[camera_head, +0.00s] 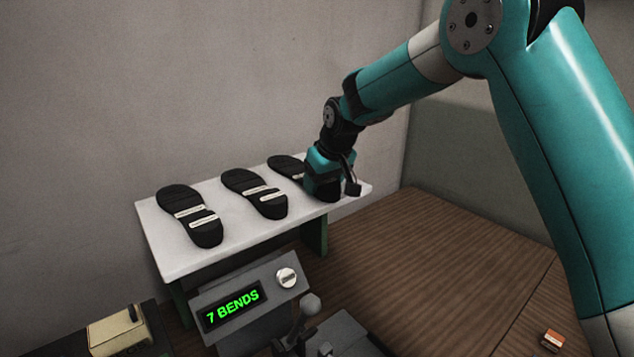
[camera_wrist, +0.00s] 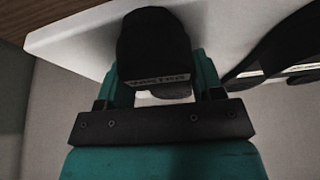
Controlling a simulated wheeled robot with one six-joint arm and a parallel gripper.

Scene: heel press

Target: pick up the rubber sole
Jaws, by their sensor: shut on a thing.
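Three black rubber soles with white label strips lie on a white shelf (camera_head: 165,255): a left one (camera_head: 190,213), a middle one (camera_head: 256,192) and a right one (camera_head: 284,166). My gripper (camera_head: 325,192) is at the right sole, at the shelf's right end, and hides much of it. In the wrist view my gripper (camera_wrist: 154,98) is shut on this sole (camera_wrist: 152,45), with a finger on each side. Another sole shows at the right of that view (camera_wrist: 275,55). I cannot tell whether the held sole still touches the shelf.
A grey machine with a green display reading "7 BENDS" (camera_head: 234,305), a knob (camera_head: 287,278) and a lever (camera_head: 309,305) stands in front of the shelf. A yellowish box (camera_head: 117,330) is at lower left.

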